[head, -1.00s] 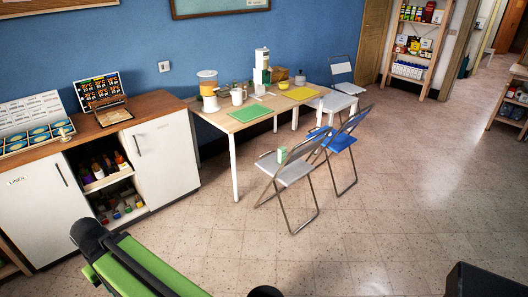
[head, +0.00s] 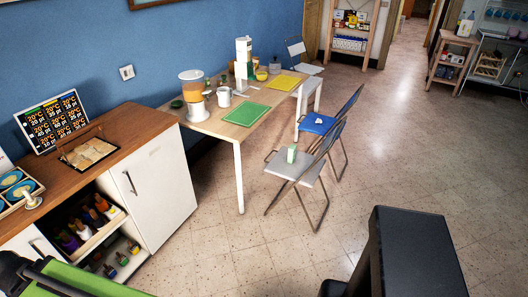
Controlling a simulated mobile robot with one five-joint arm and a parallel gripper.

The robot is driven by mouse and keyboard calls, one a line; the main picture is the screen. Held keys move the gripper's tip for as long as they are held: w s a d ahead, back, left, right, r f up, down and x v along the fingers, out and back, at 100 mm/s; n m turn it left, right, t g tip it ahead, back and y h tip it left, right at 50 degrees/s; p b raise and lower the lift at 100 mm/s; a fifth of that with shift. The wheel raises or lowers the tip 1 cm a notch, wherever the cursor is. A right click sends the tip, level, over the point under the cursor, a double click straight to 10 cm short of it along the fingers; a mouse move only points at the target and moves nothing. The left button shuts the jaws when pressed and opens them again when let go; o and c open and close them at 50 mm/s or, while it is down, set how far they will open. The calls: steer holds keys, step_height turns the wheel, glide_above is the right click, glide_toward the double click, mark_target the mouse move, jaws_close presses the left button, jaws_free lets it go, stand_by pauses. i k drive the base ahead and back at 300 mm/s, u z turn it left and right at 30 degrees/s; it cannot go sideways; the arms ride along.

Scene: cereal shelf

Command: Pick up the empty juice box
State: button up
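A small upright green-and-white box (head: 292,154), which looks like the juice box, stands on the seat of the grey folding chair (head: 285,168) in front of the table. It is too small for me to tell whether it is empty. A small white item (head: 319,121) lies on the blue folding chair (head: 312,127) behind it; I cannot tell what it is. My gripper is not in view. Only green and black parts of my own body show along the bottom edge, well apart from the chair.
The table (head: 195,122) carries a juice dispenser (head: 191,88), a white mug (head: 224,97), a green mat (head: 246,115) and a yellow mat (head: 284,83). A white cabinet (head: 165,180) stands at the left. The tiled floor (head: 250,255) before the chairs is open.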

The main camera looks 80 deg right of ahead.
mark_target(292, 154)
steer(key=i, duration=0.95)
steer(key=z, duration=3.3)
steer(key=i, duration=2.05)
steer(key=u, duration=2.2)
steer(key=i, duration=0.2)
steer(key=z, duration=0.6)
